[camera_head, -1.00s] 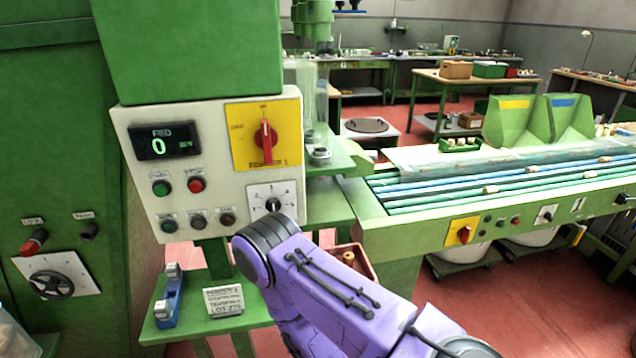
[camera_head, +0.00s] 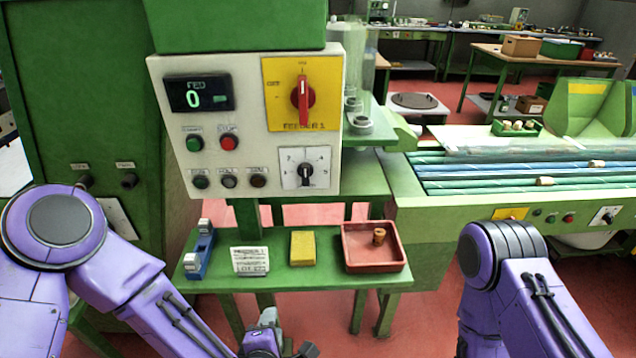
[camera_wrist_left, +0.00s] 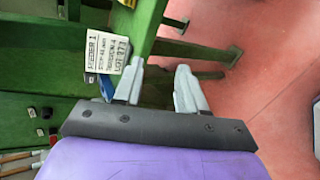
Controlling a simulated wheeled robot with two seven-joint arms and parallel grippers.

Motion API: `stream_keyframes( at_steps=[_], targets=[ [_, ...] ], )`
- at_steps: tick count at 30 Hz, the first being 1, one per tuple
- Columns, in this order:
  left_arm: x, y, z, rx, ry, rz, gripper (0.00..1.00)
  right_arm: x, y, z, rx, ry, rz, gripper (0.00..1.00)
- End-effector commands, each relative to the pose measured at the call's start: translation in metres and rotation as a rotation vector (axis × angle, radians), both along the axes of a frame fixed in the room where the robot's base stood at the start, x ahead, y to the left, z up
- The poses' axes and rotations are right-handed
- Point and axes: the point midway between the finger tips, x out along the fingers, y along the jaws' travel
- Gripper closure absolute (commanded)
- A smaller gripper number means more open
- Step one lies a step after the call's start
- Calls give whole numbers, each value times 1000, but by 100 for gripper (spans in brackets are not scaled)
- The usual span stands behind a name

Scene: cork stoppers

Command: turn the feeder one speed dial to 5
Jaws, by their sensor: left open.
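The feeder one speed dial (camera_head: 306,173) is a small black knob on a white numbered plate. It sits at the lower right of the white control panel (camera_head: 160,120), with its pointer near vertical; the exact number is too small to read. My left gripper (camera_head: 285,345) is low at the bottom of the head view, below the green shelf and well away from the dial. In the left wrist view its two grey fingers (camera_wrist_left: 160,88) are apart and empty. My right arm enters at the lower right of the head view; its gripper is out of frame.
A red switch (camera_head: 303,98) on a yellow plate and a display (camera_head: 198,93) reading 0 are above the dial. The green shelf (camera_head: 215,285) below holds a blue tool, a label card (camera_head: 250,260), a yellow block (camera_head: 303,248) and a red tray (camera_head: 347,262).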

Motion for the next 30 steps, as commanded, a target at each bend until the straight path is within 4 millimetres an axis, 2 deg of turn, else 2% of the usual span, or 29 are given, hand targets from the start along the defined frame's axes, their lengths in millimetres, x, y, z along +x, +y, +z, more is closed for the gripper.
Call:
stream_keyframes(
  at_steps=[1,2,3,4,6,9,13,24,30],
  targets=[
    [21,-28,53,-238,-124,103,60,0,0,-7,0,0,0,48],
    [28,-42,88,-391,-190,162,60,0,0,-8,0,0,0,48],
    [34,-56,132,-591,-263,231,60,0,0,-10,0,0,0,48],
    [35,-63,163,-730,-308,272,60,0,0,-11,0,0,0,48],
    [30,-73,220,-1008,-379,342,60,0,0,-13,0,0,0,48],
    [21,-78,269,-1261,-422,394,60,0,0,-15,-1,0,0,48],
    [25,-79,289,-1361,-431,416,60,0,0,-10,-1,0,0,48],
    [102,-79,290,-1354,-429,416,60,0,0,21,-1,0,0,48],
    [121,-79,287,-1352,-429,411,60,0,0,25,-1,0,0,48]
  ],
)
